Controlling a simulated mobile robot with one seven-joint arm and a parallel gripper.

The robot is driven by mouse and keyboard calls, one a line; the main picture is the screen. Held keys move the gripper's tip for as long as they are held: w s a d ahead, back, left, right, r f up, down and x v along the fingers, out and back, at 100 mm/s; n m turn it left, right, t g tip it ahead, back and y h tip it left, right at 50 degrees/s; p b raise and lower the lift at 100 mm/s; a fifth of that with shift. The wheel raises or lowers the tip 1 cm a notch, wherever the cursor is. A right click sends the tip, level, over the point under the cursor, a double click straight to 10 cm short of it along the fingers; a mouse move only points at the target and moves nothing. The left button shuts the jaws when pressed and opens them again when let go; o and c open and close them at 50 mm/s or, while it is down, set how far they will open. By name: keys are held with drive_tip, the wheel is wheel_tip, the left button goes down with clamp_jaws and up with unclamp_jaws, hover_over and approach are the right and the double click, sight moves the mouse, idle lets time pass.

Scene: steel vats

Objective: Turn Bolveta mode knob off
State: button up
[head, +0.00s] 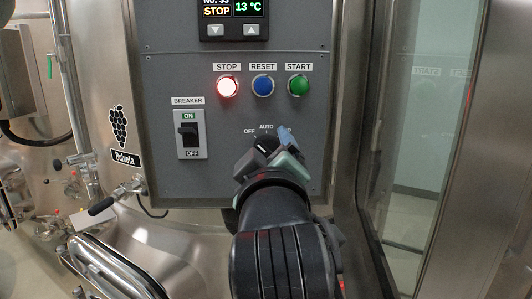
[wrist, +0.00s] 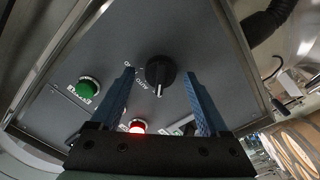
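The mode knob (wrist: 160,72) is black and round, with a raised grip. In the wrist view its pale stripe points down, to one side of the AUTO lettering. In the head view my gripper hides most of the knob, but the OFF label (head: 249,131) and AUTO label (head: 266,127) show above it. I cannot read the exact setting with certainty. My gripper (head: 268,144) is at the panel over the knob. In the wrist view its blue fingers (wrist: 163,78) are spread on either side of the knob, with gaps on both sides.
The grey control panel (head: 225,110) carries a lit red STOP button (head: 227,86), a blue RESET button (head: 263,85) and a green START button (head: 298,85). A breaker switch (head: 190,134) is left of the knob. A steel door frame and glass (head: 420,120) stand at right.

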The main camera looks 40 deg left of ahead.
drive_tip(key=shift+s+d, duration=0.1)
drive_tip(key=b+v, duration=0.2)
drive_tip(key=v, duration=0.5)
drive_tip(key=shift+d+b, duration=0.2)
drive_tip(key=shift+b, duration=0.2)
drive_tip(key=shift+s, duration=0.2)
